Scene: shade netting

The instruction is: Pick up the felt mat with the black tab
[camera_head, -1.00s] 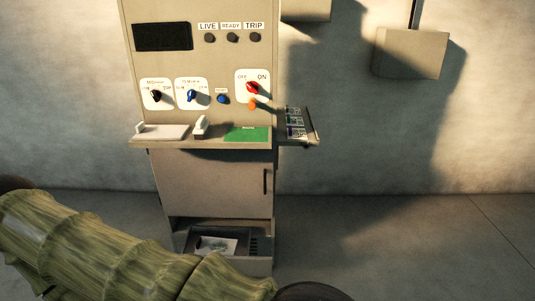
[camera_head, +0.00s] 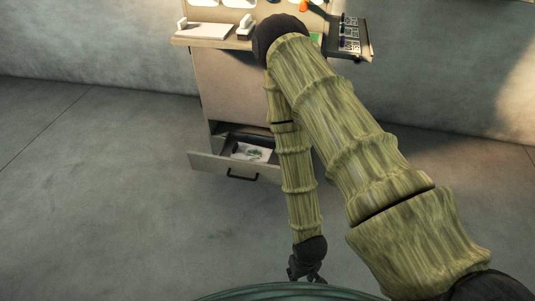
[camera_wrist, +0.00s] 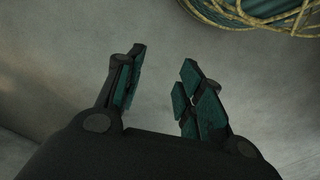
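A pale, patterned flat piece (camera_head: 252,152) lies in the open drawer low in the cabinet. I cannot tell whether it is the felt mat, and no black tab stands out on it. A green patch (camera_head: 316,37) on the cabinet ledge is mostly hidden behind my arm. My gripper (camera_head: 308,279) hangs low over the floor in front of the drawer, well apart from it. In the wrist view my gripper (camera_wrist: 155,92) is open, with teal finger pads and nothing between them.
The drawer front (camera_head: 222,167) with its dark handle sticks out from the cabinet (camera_head: 235,85). A white tray (camera_head: 207,31) sits on the ledge at left. A side shelf with small labelled cards (camera_head: 349,38) juts out at right. The floor (camera_head: 100,170) at left is clear.

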